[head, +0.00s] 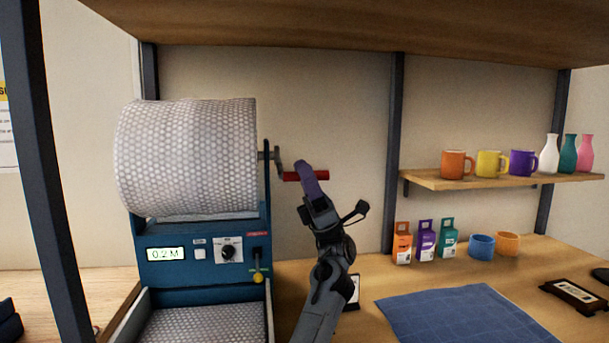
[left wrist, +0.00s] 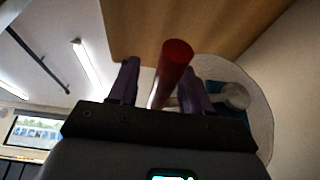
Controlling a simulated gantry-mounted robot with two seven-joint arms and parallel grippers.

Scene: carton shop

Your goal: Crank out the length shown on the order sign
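A blue dispenser (head: 200,235) carries a large roll of bubble wrap (head: 185,155); its display (head: 165,254) reads 0.2 M. A crank (head: 277,160) with a red handle (head: 318,176) sticks out on the roll's right side. My left gripper (head: 308,180) is at the handle. In the left wrist view the red handle (left wrist: 173,66) lies between the purple fingers, closer to the right one, with a gap to the left one, so the gripper looks open around it. A small framed sign (head: 354,291) stands partly hidden behind my left arm; its text is unreadable. My right gripper is not visible.
A yellow-knobbed lever (head: 257,275) is on the dispenser front, above a tray of bubble wrap (head: 205,327). A blue cloth (head: 460,314) lies on the bench. Small boxes (head: 426,240) and cups (head: 482,246) stand behind it. A shelf (head: 500,180) holds mugs and vases.

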